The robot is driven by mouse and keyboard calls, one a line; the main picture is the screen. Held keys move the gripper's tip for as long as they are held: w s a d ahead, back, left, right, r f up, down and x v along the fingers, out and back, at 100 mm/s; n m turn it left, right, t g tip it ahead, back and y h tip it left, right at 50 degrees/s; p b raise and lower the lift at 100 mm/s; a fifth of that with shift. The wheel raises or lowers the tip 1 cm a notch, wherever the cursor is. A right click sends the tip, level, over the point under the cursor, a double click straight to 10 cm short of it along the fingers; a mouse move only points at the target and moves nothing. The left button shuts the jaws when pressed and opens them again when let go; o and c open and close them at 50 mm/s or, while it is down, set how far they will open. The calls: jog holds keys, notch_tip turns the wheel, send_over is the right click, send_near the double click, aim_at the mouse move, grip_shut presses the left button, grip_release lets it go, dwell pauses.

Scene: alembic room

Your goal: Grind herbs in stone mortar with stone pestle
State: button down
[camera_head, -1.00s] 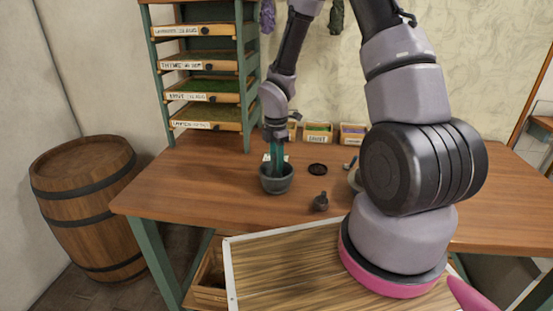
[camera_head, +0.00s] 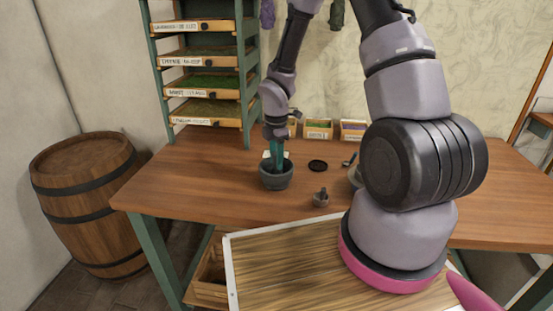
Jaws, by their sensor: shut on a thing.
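The dark stone mortar (camera_head: 277,181) stands upright on the wooden table, left of the middle. My gripper (camera_head: 276,165), with teal fingers, points down into the mortar's mouth. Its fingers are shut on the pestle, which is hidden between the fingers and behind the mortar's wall. The herbs inside the mortar cannot be seen from here.
A small dark weight-like object (camera_head: 320,198) and a flat black disc (camera_head: 318,165) lie right of the mortar. Small herb boxes (camera_head: 319,130) stand at the back. A drawer rack (camera_head: 205,75) rises at the left. A barrel (camera_head: 85,200) stands left of the table.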

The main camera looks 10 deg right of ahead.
jog(key=shift+c, duration=2.2)
grip_release()
notch_tip(320, 180, up, 11)
jog(key=s+d+r+m+t, duration=0.2)
jog(key=s+r+m, duration=0.2)
jog(key=r+m, duration=0.4)
jog(key=s+d+r+m+t, duration=0.1)
jog(key=s+d+r+m, duration=0.3)
jog(key=r, duration=0.6)
jog(key=s+r+m+t+y, duration=0.2)
jog(key=s+r+m+t, duration=0.2)
jog(key=s+r+m, duration=0.5)
jog(key=s+m, duration=0.2)
jog(key=m, duration=0.2)
jog(key=shift+r, duration=0.35)
